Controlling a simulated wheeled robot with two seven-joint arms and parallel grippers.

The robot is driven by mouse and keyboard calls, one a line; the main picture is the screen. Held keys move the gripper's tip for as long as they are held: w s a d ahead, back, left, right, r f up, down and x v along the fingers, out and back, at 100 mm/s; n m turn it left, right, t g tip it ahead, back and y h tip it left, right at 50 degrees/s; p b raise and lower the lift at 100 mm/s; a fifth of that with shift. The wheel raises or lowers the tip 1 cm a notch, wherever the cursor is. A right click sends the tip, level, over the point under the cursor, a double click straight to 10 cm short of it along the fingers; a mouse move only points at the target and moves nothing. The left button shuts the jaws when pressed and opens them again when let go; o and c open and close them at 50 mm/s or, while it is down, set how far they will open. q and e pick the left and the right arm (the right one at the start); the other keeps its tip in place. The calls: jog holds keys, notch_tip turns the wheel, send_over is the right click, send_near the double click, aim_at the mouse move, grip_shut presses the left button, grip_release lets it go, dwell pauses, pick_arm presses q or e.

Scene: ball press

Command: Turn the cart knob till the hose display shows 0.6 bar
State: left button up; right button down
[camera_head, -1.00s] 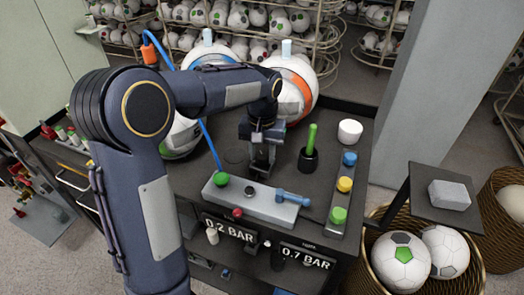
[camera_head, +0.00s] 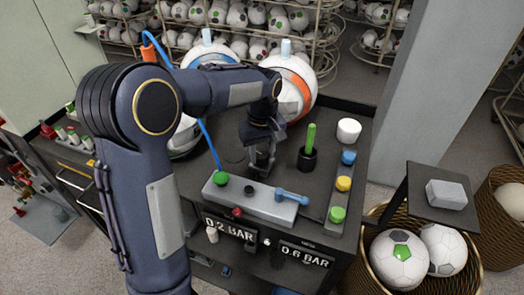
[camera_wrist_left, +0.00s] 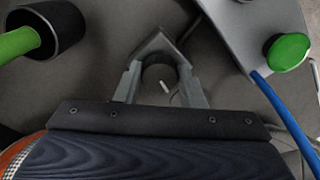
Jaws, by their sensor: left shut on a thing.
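My left gripper (camera_head: 262,162) reaches down onto the cart top behind the grey control bar. In the left wrist view its two fingers (camera_wrist_left: 160,76) are shut around a dark round knob (camera_wrist_left: 158,74), with a white mark beside it. The knob is mostly hidden by the gripper in the head view. The right display (camera_head: 306,256) on the cart's front reads 0.6 BAR. The left display (camera_head: 230,229) reads 0.2 BAR. The small labels above them are too small to read. My right gripper is not in view.
The grey control bar (camera_head: 262,207) carries a green button (camera_head: 221,178) and a blue lever (camera_head: 291,195). A black cup with a green stick (camera_head: 309,152) stands right of the gripper. A blue hose (camera_head: 211,145) runs on the left. Balls (camera_head: 297,95) stand behind.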

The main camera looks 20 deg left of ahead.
aim_at(262, 155)
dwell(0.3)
pick_arm(q)
jog(key=o, duration=1)
jog(key=shift+r, duration=0.1)
notch_tip(262, 155, up, 7)
jog(key=shift+r+b, duration=0.2)
jog(key=shift+b, duration=0.1)
jog(key=shift+r, duration=0.1)
